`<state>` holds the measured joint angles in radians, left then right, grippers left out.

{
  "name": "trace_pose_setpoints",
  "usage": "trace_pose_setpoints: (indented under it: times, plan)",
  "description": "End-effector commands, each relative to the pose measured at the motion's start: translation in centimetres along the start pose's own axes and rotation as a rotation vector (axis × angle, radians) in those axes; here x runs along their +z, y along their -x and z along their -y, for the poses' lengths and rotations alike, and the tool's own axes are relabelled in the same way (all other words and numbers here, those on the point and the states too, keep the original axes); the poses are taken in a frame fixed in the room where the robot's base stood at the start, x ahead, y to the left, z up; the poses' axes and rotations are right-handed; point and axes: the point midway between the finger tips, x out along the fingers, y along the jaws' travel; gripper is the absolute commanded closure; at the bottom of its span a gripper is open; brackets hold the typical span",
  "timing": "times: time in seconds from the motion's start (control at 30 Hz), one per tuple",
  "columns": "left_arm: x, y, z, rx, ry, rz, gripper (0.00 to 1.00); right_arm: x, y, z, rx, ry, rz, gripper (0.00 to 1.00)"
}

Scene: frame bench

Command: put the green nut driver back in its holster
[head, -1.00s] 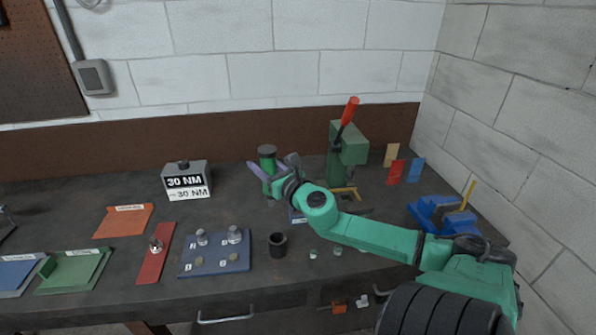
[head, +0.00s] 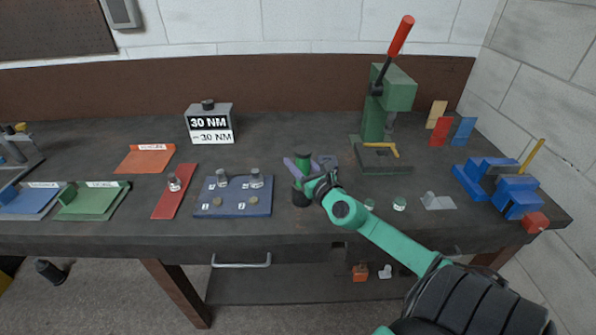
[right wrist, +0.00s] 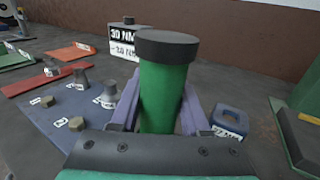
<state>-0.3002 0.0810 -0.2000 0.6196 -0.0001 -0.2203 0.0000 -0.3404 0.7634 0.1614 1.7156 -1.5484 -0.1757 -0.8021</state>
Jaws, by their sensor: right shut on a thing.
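The green nut driver (head: 303,159), a green cylinder with a black cap, is upright in my right gripper (head: 304,173). The purple fingers are shut on it from both sides. In the right wrist view the driver (right wrist: 163,95) stands between the fingers, its lower end hidden by the gripper. The black round holster (head: 300,197) is on the bench, directly below the driver in the head view. Gripper and driver cover its mouth, so I cannot tell whether the driver's lower end is above it or inside it. My left gripper is out of view.
A blue plate (head: 235,207) with several metal pieces lies just left of the holster. Small jars (head: 399,204) stand to the right. A green press (head: 385,105) with a red-handled lever stands behind right. The 30 NM block (head: 209,124) is behind left.

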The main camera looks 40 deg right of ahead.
Motion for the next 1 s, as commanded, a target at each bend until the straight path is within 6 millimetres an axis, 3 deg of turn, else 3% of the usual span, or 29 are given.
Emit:
trace_pose_setpoints:
  times: [0.3,0.33,0.4,0.8,1.0]
  plan:
    - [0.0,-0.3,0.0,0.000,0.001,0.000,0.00,-0.2,0.0,0.0,0.000,0.000,0.001,1.00]
    - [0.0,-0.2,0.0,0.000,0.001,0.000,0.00,-0.3,0.0,0.0,0.000,0.000,-0.002,0.46]
    - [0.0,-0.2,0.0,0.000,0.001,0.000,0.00,-0.2,0.0,0.0,0.000,0.000,-0.002,0.24]
    - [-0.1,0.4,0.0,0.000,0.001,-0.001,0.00,0.3,0.1,0.0,0.000,0.000,-0.003,0.24]
    - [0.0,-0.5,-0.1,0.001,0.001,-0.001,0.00,-0.2,3.0,0.0,0.000,0.000,-0.006,0.24]
